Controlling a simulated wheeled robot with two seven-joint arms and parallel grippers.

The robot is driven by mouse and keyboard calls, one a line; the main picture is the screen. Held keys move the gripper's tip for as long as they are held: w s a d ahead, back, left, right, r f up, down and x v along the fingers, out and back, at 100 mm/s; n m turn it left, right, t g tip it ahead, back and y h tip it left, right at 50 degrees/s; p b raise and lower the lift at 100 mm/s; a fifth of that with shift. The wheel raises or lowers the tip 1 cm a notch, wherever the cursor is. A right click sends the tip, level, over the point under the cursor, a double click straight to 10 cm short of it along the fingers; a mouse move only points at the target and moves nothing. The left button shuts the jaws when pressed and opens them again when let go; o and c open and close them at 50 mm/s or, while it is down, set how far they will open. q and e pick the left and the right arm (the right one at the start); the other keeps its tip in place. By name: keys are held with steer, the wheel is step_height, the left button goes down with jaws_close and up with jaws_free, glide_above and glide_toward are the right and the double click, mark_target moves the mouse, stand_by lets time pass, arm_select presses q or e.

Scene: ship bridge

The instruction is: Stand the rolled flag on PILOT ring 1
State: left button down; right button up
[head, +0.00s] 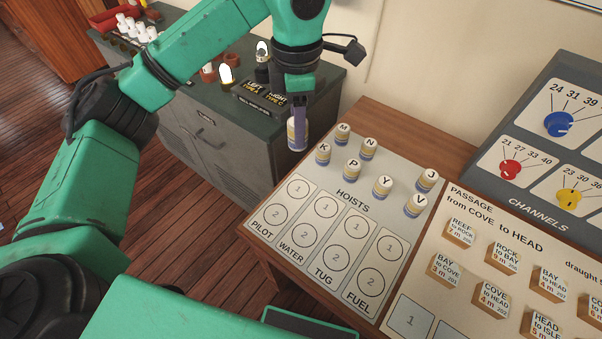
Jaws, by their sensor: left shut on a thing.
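My left gripper (299,107) points down and is shut on a rolled flag (297,134), a small upright cylinder with a pale body and blue bands. It holds the flag at the far left edge of the HOISTS board, beyond the PILOT column; the letter on its top is hidden by the gripper. PILOT ring 1 (297,188) is the upper circle of the leftmost column and is empty. PILOT ring 2 (279,213) below it is empty too. My right gripper is not in view.
Several rolled flags, among them K (323,153), M (342,135) and P (352,169), stand along the board's far side. The WATER, TUG and FUEL rings are empty. A passage board with blocks (461,233) lies right. A dark cabinet (220,150) stands behind.

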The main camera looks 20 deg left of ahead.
arm_select(q)
steer(key=f, duration=0.2)
steer(key=s+f, duration=0.1)
steer(key=f, duration=0.2)
steer(key=shift+f+p, duration=0.25)
steer(key=shift+p, duration=0.15)
steer(key=f+p, duration=0.2)
steer(key=f, duration=0.7)
steer(key=shift+w, duration=0.2)
steer(key=shift+f, duration=0.65)
steer(key=shift+c, duration=1.9)
jaws_free()
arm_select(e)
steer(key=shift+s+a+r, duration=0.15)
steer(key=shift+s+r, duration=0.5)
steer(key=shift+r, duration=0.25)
